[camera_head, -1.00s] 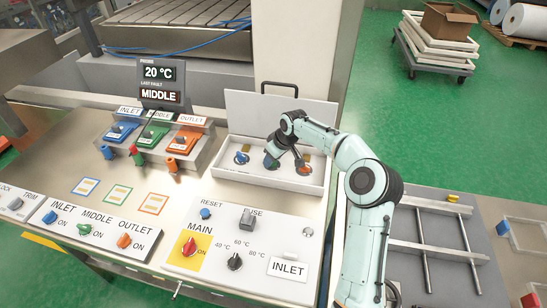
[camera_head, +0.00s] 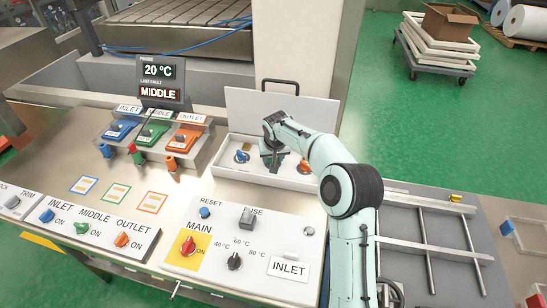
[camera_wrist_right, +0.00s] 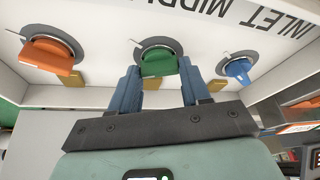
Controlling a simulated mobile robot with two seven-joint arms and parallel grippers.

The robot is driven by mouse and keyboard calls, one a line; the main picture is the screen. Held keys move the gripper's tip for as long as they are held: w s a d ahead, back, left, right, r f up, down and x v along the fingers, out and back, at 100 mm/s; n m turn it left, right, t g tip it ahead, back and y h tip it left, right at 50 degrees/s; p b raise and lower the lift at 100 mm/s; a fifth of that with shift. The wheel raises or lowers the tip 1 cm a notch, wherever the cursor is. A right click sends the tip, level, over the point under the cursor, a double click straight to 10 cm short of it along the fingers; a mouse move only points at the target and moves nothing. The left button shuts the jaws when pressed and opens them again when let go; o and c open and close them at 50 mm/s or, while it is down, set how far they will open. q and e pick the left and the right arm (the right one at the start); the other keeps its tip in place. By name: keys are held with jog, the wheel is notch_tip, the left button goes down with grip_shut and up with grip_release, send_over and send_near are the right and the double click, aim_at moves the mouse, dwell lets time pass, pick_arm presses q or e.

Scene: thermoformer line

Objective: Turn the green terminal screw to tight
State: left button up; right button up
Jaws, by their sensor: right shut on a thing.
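The green terminal screw (camera_wrist_right: 158,63) is the middle of three in the white open box (camera_head: 225,170). In the right wrist view its handle lies nearly level between the two blue fingers of my right gripper (camera_wrist_right: 160,72), which is shut on it. In the head view my right gripper (camera_head: 271,160) reaches down into the box and hides most of this screw. The blue terminal screw (camera_wrist_right: 238,68) and the orange terminal screw (camera_wrist_right: 52,55) stand free on either side. My left gripper is out of view.
The box's raised lid (camera_head: 245,108) stands just behind the gripper. A sloped panel (camera_head: 285,235) with a red main knob (camera_head: 188,246) lies in front. Inlet, middle and outlet plugs sit left of the box. The display (camera_head: 159,80) reads 20 °C and MIDDLE.

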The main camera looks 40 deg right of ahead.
jog(key=m, duration=0.1)
jog(key=m+h, duration=0.1)
jog(key=m, duration=0.1)
jog(key=shift+w+a+r+g, duration=0.1)
jog(key=shift+w+a+g, duration=0.05)
jog(key=shift+g, duration=0.15)
jog(key=shift+m+g, duration=0.3)
jog(key=shift+m, duration=0.5)
jog(key=m+g+h+p, duration=0.1)
jog(key=m, duration=0.2)
jog(key=shift+w+r, duration=0.1)
jog(key=shift+w, duration=0.05)
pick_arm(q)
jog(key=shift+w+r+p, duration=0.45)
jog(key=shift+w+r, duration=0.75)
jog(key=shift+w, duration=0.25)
pick_arm(e)
jog(key=shift+m+g, duration=0.5)
jog(key=shift+m, duration=0.8)
jog(key=o, duration=1.1)
jog(key=shift+c, duration=0.2)
